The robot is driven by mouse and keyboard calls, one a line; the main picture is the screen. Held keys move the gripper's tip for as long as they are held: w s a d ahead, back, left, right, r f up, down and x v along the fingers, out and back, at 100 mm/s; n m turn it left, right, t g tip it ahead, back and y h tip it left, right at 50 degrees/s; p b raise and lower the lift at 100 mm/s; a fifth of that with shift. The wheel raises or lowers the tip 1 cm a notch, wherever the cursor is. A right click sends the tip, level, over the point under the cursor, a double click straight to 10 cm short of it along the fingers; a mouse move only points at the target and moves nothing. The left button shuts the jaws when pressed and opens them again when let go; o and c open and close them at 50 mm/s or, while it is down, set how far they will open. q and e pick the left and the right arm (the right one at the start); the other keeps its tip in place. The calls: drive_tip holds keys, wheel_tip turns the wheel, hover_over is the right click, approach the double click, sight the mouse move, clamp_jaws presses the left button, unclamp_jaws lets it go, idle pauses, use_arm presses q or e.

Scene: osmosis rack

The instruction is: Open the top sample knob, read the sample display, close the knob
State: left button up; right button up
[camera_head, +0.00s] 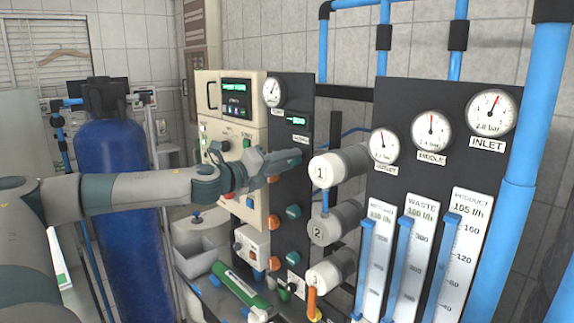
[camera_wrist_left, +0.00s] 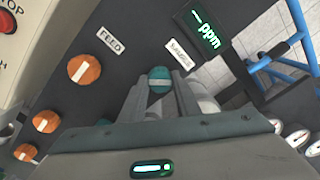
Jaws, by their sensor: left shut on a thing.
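The top sample knob (camera_wrist_left: 160,76) is teal with a pale stripe and sits on the dark panel (camera_head: 290,90). In the wrist view it lies between the fingers of my left gripper (camera_wrist_left: 160,92), which is shut on it. In the head view my left gripper (camera_head: 293,160) reaches the panel from the left and hides the knob. The sample display (camera_wrist_left: 205,30) shows a green dash and "ppm" in the wrist view. In the head view the display (camera_head: 297,120) is lit green but too small to read. My right gripper is not in view.
An orange feed knob (camera_wrist_left: 84,69) is beside the sample knob, with more orange and teal knobs below. White numbered cylinders (camera_head: 340,166) stick out close to the right of my gripper. A cream control box (camera_head: 213,130) stands behind my wrist, and a blue tank (camera_head: 112,180) at left.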

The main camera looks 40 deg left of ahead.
use_arm(q)
drive_tip(key=n+b, duration=0.3)
drive_tip(key=n, duration=0.6)
idle(0.4)
drive_tip(key=o, duration=1)
drive_tip(key=shift+o, duration=0.2)
